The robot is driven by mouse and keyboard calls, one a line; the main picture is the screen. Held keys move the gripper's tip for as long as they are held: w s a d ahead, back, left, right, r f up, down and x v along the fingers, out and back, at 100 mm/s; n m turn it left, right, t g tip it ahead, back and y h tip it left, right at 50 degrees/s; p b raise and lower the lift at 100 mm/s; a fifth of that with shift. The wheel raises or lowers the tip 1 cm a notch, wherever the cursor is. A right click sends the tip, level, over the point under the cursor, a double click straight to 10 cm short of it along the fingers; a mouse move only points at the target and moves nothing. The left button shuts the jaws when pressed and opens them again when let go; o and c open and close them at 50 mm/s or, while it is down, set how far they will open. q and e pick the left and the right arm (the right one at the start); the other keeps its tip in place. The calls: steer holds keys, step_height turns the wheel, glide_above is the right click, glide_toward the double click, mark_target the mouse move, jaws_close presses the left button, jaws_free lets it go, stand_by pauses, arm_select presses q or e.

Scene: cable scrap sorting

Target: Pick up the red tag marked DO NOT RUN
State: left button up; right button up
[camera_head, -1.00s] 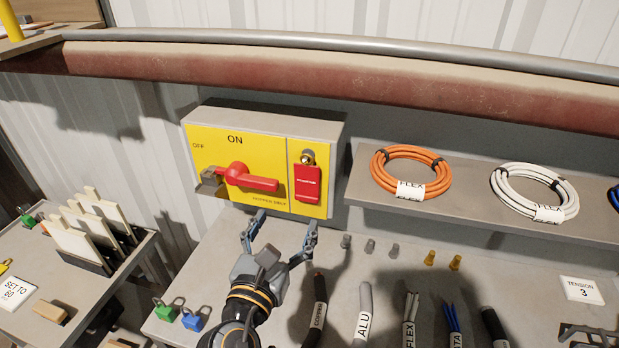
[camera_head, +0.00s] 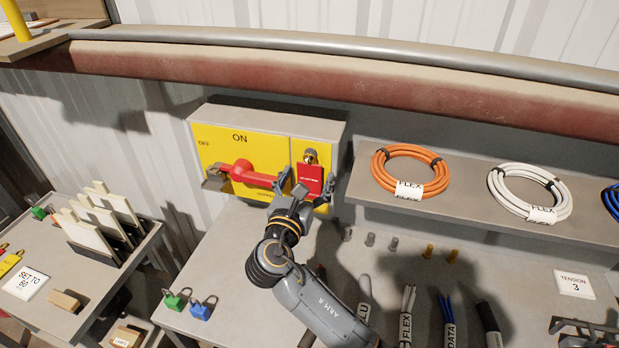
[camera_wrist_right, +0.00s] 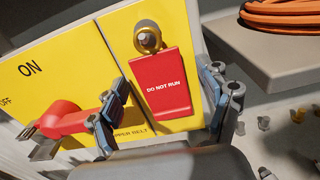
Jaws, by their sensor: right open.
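My left gripper is not in view.
A red switch handle (camera_head: 245,174) points right, just left of my right gripper. A shelf (camera_head: 455,195) with orange (camera_head: 410,150) and white (camera_head: 515,170) cable coils is at the right. Green (camera_head: 173,301) and blue (camera_head: 201,310) padlocks lie on the bench's front left.

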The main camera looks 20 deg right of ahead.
steer(key=c, duration=1)
steer(key=shift+o, duration=0.2)
